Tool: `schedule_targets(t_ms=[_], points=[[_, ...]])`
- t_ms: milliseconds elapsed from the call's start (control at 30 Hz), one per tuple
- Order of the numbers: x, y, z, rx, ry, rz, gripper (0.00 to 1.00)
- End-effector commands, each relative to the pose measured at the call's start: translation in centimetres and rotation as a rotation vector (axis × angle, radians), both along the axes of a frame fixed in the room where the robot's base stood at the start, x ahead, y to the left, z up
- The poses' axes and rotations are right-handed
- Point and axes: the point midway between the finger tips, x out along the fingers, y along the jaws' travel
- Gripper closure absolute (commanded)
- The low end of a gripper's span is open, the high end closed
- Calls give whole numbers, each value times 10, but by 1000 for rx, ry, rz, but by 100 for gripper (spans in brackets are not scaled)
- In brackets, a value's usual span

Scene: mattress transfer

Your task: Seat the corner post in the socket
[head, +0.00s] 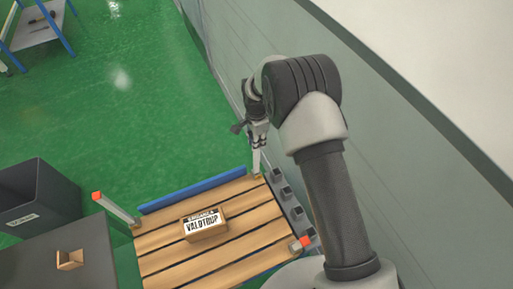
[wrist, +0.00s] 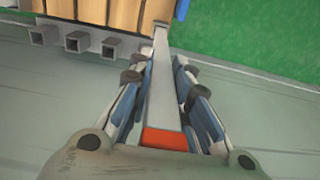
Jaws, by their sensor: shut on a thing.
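My gripper (head: 257,146) is shut on a pale grey corner post (head: 257,165) above the far right corner of the slatted wooden platform (head: 160,239). In the wrist view, the post (wrist: 163,85) runs between the fingers (wrist: 161,72). Its red end (wrist: 165,139) is close to the camera, and its other end reaches the platform's corner. The socket there is hidden or too small to make out, so I cannot tell whether the post is inside it. Two other red-tipped posts stand at the platform's left corner (head: 119,211) and near right corner (head: 301,243).
A labelled cardboard box (head: 206,231) sits on the slats. Several square grey tubes (head: 287,192) line the platform's right side, along the wall (head: 400,130). A dark bin (head: 38,196) and a grey table (head: 65,262) stand left.

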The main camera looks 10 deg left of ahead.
Motion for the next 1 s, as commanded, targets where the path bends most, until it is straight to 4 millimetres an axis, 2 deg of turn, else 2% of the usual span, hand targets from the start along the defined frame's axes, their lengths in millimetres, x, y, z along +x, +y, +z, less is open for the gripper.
schedule_targets(t_ms=[233,633,667,933,1000], points=[[0,0,-37,-1,1,0,100],[0,0,-42,0,0,0,100],[0,0,-42,-1,1,0,81],[0,0,-41,-1,1,0,63],[0,0,-41,-1,1,0,62]])
